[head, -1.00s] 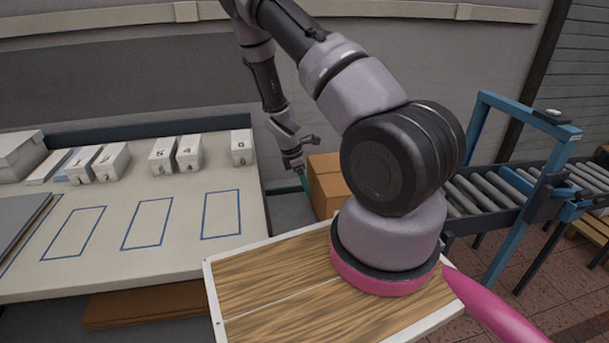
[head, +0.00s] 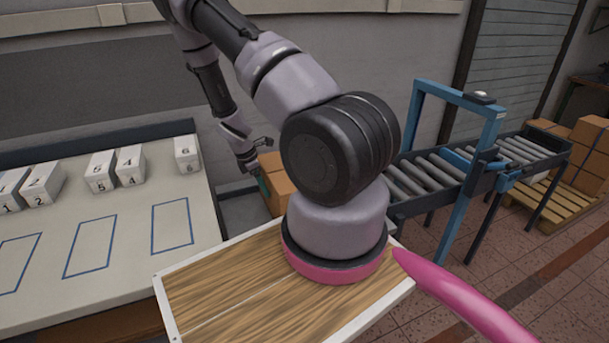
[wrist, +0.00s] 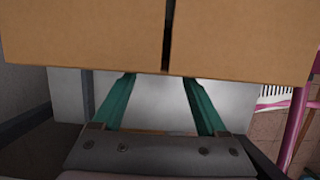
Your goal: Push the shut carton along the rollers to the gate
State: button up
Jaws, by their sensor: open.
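The brown carton (head: 278,192) stands at the left end of the rollers in the head view, partly hidden behind my arm. In the wrist view its brown face (wrist: 90,40) fills the top, with a dark line down the middle. My gripper (head: 262,186) is at the carton's left side. In the wrist view its two teal fingers (wrist: 158,86) are spread, and their tips reach the carton's lower edge; I cannot tell whether they touch it. The roller conveyor (head: 408,178) runs right from behind my arm. The blue gate frame (head: 459,94) stands over it.
A pale bench (head: 120,240) at left holds several numbered white blocks (head: 187,153) and blue outlined rectangles. Beyond the gate, brown boxes (head: 588,133) stand on a wooden pallet (head: 545,203). The rollers visible between my arm and the gate are clear.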

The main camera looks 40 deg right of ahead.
jog(key=s+d, duration=0.1)
jog(key=d, duration=0.7)
jog(key=s+d, duration=0.2)
jog(key=d, duration=0.7)
jog(key=shift+s+d, duration=0.25)
jog(key=shift+s, duration=0.05)
dwell(1.1)
jog(key=shift+d, duration=0.1)
